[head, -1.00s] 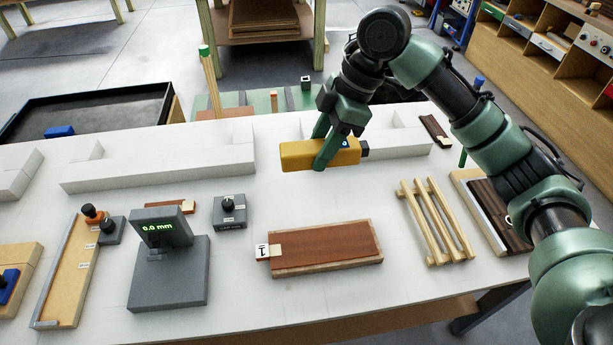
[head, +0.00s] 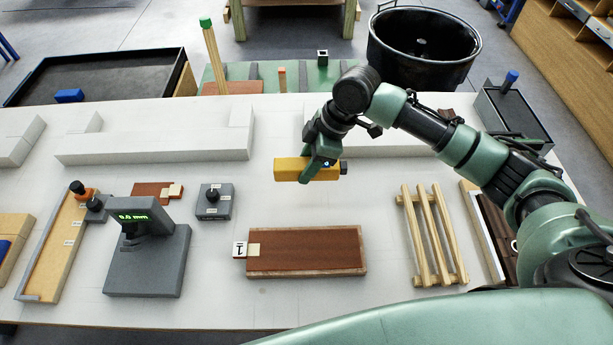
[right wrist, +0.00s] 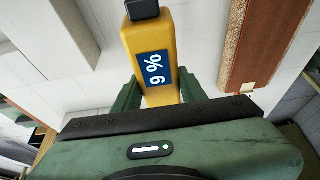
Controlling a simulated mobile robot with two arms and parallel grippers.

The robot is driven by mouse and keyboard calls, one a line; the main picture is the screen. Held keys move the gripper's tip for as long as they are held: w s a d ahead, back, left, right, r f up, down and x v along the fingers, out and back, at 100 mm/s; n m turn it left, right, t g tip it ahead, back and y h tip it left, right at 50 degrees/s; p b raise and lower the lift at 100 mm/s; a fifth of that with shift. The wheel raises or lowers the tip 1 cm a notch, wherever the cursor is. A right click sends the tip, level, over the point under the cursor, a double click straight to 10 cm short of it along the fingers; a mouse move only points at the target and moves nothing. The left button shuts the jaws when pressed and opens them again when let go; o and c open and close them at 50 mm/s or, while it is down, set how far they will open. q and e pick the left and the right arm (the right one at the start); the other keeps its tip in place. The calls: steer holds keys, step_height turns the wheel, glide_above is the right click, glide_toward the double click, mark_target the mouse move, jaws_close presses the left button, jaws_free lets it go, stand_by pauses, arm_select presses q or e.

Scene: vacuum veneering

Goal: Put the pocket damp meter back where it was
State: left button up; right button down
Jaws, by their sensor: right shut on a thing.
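The pocket damp meter is a yellow bar (head: 290,169) with a dark tip at its right end in the head view. My right gripper (head: 318,172) is shut around its right half and holds it over the white table, behind the veneered panel. In the right wrist view the damp meter (right wrist: 157,45) lies between the green fingers (right wrist: 158,90), its blue display reading "6 %" or "9 %", upside down or not I cannot tell. How high it is above the table is hard to tell. My left gripper is not in view.
A brown panel (head: 305,250) tagged 1 lies in front. A grey gauge reading 0.0 mm (head: 146,262) and a small grey box (head: 215,212) stand left. A wooden slat rack (head: 430,235) lies right. White blocks (head: 150,146) line the back. The table middle is clear.

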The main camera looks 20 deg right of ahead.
mark_target(306, 189)
steer(key=shift+a+f, duration=0.1)
steer(key=shift+f, duration=0.65)
step_height(306, 189, down, 4)
steer(key=shift+f+p, duration=0.1)
steer(key=shift+p, duration=0.2)
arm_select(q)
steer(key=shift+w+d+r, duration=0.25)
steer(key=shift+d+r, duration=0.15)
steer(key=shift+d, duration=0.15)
arm_select(e)
steer(key=shift+f, duration=0.1)
steer(key=shift+f, duration=0.1)
steer(key=c, duration=0.8)
jaws_free()
steer(key=b+v, duration=0.1)
steer(key=v, duration=1.1)
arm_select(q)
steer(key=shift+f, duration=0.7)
